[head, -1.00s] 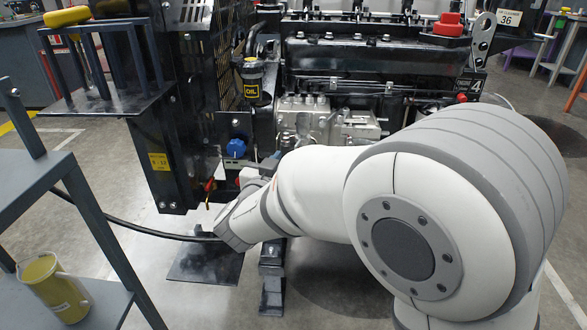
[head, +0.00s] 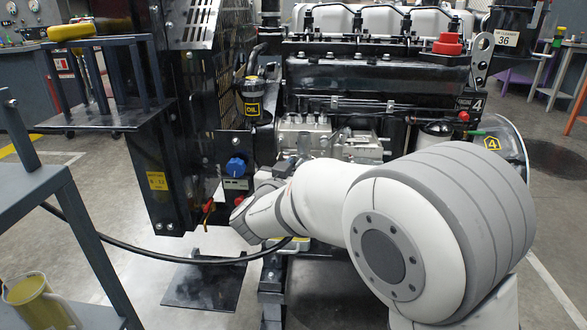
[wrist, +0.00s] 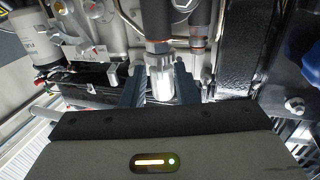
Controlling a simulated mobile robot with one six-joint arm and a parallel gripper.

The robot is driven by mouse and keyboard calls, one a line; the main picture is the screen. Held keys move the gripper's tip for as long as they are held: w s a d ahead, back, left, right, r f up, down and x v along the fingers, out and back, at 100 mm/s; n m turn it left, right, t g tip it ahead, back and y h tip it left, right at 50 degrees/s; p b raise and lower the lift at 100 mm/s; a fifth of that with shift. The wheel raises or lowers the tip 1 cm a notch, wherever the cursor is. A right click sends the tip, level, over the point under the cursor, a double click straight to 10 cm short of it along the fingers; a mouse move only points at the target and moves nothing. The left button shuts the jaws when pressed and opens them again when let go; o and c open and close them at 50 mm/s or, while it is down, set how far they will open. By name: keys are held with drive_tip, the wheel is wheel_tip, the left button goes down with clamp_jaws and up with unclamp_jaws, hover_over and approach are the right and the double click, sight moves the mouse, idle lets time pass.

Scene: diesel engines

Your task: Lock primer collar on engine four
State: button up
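In the wrist view my gripper (wrist: 160,72) has one dark finger on each side of a bright metal collar (wrist: 160,82). The collar sits below a dark cylindrical body (wrist: 156,22). The fingers are very close to its sides; I cannot tell whether they touch it. My gripper's body hides what lies below.
A blue knob (head: 236,166) and a red-handled part (head: 210,207) are left of my wrist. A black hose (head: 150,250) crosses low. A grey shelf (head: 40,185) with a yellow cup (head: 38,302) stands at left. In the wrist view, a blue part (wrist: 312,65) is at right.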

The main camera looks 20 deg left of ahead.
clamp_jaws()
drive_tip(key=m+h+p, duration=0.1)
drive_tip(key=h+p, duration=0.1)
drive_tip(key=p, duration=0.1)
drive_tip(key=a+m+g+h+p, duration=0.1)
drive_tip(key=m+h+p, duration=0.1)
drive_tip(key=p, duration=0.1)
drive_tip(key=a+m+g+h+p, duration=0.1)
drive_tip(key=h+p, duration=0.2)
drive_tip(key=shift+w+a+r+m+p, duration=0.1)
drive_tip(key=shift+w+a+m+p, duration=0.15)
drive_tip(key=shift+w+m+p, duration=0.15)
drive_tip(key=shift+s, duration=0.1)
unclamp_jaws()
